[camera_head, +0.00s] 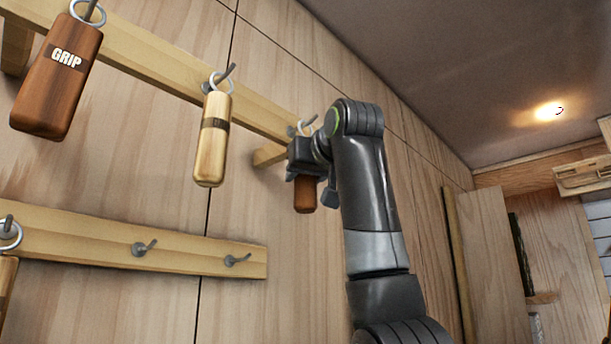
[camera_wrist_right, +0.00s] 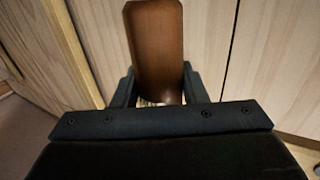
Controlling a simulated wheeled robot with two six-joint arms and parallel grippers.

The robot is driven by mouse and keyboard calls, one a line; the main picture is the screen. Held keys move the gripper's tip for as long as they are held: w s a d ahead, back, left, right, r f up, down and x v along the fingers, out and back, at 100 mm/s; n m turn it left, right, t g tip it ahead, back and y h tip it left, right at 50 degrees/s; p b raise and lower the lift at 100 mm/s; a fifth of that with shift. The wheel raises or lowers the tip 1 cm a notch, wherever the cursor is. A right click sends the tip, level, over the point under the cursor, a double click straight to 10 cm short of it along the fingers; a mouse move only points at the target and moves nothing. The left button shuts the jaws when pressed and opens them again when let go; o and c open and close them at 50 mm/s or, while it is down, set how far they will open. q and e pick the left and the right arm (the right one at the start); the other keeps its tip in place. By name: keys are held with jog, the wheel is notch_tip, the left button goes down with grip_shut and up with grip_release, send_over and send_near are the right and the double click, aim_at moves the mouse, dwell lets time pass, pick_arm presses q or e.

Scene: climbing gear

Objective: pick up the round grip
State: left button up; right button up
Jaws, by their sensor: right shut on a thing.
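The round grip, a reddish-brown wooden cylinder (camera_head: 305,196), is at the right end of the upper rail. My right gripper (camera_head: 303,172) is shut on its upper part, and its lower end shows below the jaws. Its ring (camera_head: 304,128) shows by the end hook; I cannot tell whether it still bears on the hook. In the right wrist view the brown grip (camera_wrist_right: 157,45) stands between the two fingers (camera_wrist_right: 158,88). Its ring end is mostly hidden behind the gripper body. My left gripper is not in view.
A dark block marked GRIP (camera_head: 58,85) and a pale grip (camera_head: 211,140) hang from the upper rail (camera_head: 160,59). The lower rail (camera_head: 90,236) has two bare hooks and another grip (camera_head: 5,285) cut off at the left edge. A plank wall stands close behind.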

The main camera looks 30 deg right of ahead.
jog(key=shift+r, duration=0.55)
jog(key=s+d+b, duration=0.3)
jog(key=s, duration=0.5)
jog(key=s+d+b, duration=0.3)
jog(key=s, duration=0.6)
jog(key=shift+r, duration=0.1)
